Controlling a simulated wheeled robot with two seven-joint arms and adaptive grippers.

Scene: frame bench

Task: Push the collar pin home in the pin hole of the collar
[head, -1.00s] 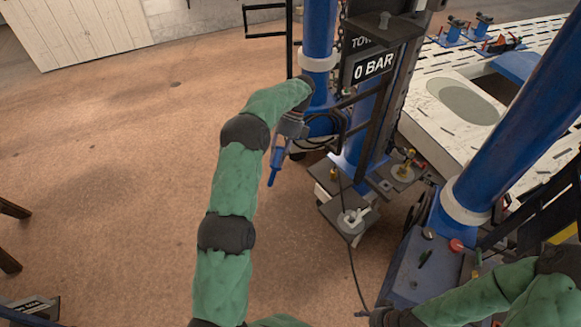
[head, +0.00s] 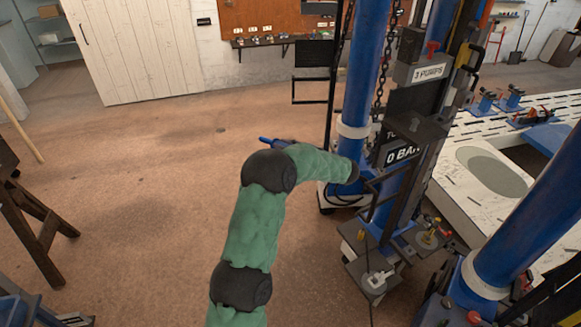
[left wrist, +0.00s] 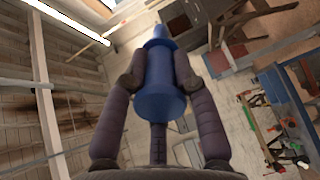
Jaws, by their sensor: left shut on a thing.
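The collar pin (left wrist: 158,75) appears as a blue stepped piece with a wide flange and a narrower tip. In the left wrist view my left gripper (left wrist: 160,80) is shut on it, one finger on each side, with the tip pointing away from the palm. In the head view the pin (head: 272,142) shows only partly, pointing left above my green forearm, and my left gripper (head: 286,144) is mostly hidden by the arm. White collars ring the far blue column (head: 352,130) and near blue column (head: 484,282). I cannot make out a pin hole. My right gripper is out of view.
A post with chains and a gauge box (head: 402,153) stands right of my left arm. A white slotted bench (head: 463,150) lies behind it. A wooden trestle (head: 35,215) stands at left. The floor between is clear.

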